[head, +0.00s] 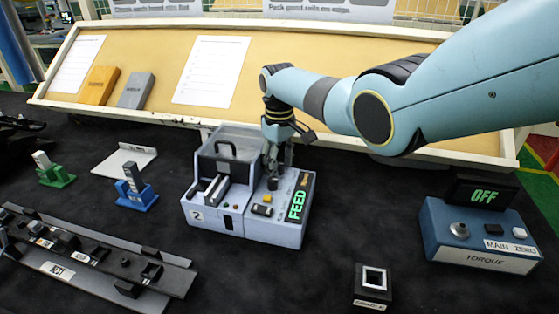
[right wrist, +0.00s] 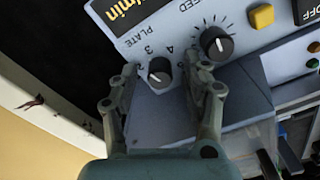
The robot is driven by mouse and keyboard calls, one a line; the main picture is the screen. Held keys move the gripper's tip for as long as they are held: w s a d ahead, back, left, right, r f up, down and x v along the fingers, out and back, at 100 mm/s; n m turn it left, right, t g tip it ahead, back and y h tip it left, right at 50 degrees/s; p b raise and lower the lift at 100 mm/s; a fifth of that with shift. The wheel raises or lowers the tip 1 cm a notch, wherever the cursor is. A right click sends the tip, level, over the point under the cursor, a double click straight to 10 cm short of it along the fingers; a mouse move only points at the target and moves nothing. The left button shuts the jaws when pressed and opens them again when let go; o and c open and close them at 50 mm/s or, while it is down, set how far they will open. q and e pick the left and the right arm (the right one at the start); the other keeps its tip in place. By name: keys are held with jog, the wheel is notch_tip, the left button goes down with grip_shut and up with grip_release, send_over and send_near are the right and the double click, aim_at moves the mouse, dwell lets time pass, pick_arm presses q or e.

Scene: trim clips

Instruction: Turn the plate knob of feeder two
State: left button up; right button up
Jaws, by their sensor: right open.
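Feeder two (head: 229,222), a pale blue-grey box marked 2, stands in the middle of the dark table. It has a clear-lidded bin and a green FEED display (head: 297,205). My right gripper (head: 273,166) points down over its panel. In the right wrist view, the black plate knob (right wrist: 160,71), beside the word PLATE and a numbered scale, lies between the open fingertips of this gripper (right wrist: 161,66). A gap shows on each side of the knob. The feed knob (right wrist: 217,43) is just outside the right-hand finger. I do not see my left gripper.
A yellow button (right wrist: 262,17) sits beyond the feed knob. A blue torque box (head: 480,236) reading OFF stands at right, and a small black cradle (head: 373,287) at front. A dark rail (head: 90,255), green stand (head: 55,177) and blue stand (head: 136,197) are at left.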

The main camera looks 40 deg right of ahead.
notch_tip(320, 180, up, 12)
dwell(0.5)
